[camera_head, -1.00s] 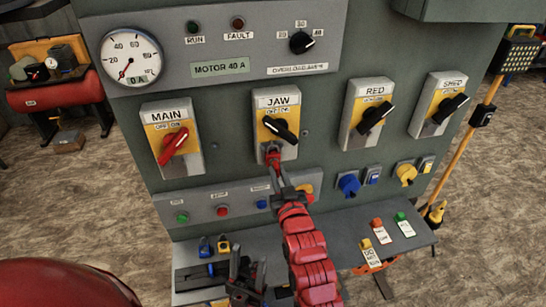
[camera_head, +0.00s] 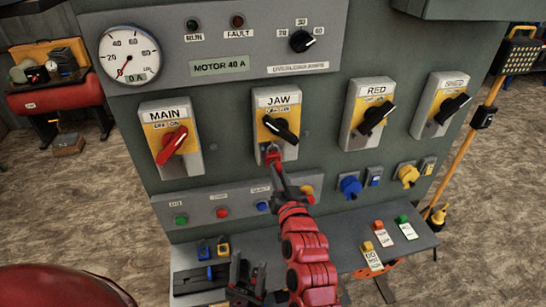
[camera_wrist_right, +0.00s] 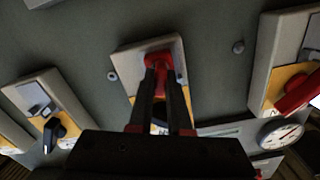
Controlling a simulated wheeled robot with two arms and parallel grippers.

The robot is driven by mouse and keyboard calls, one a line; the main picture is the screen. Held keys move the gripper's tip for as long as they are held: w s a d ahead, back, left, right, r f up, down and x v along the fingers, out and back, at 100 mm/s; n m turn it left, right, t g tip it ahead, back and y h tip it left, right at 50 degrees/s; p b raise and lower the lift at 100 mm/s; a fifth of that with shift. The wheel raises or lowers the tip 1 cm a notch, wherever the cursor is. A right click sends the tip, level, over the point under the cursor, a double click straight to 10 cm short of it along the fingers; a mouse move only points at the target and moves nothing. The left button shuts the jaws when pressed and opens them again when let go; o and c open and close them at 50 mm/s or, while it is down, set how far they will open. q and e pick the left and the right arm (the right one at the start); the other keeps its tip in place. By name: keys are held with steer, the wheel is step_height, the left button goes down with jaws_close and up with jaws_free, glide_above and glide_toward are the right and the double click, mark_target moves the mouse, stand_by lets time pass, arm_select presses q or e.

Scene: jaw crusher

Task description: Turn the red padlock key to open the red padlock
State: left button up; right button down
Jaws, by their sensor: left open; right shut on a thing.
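The red padlock (camera_head: 272,153) hangs at the lower part of the JAW switch plate (camera_head: 290,109), under its black handle. It also shows in the right wrist view (camera_wrist_right: 159,58). My right gripper (camera_head: 275,164) reaches up to the padlock from below. In the right wrist view its fingers (camera_wrist_right: 161,76) are shut at the red padlock's key side. The key itself is hidden between the fingertips or too small to make out. My left gripper (camera_head: 246,272) is open and empty, low in front of the panel's shelf.
The MAIN switch with a red handle (camera_head: 172,145) is left of JAW; the RED switch (camera_head: 371,116) is to its right. A row of buttons and blue and yellow plugs (camera_head: 349,186) lies below. The shelf (camera_head: 343,232) holds tags and small padlocks (camera_head: 223,246).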

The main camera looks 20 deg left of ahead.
steer(key=shift+m, duration=0.8)
steer(key=shift+w+r+m, duration=0.1)
steer(key=shift+m, duration=1)
steer(key=m, duration=0.3)
steer(key=shift+m, duration=0.4)
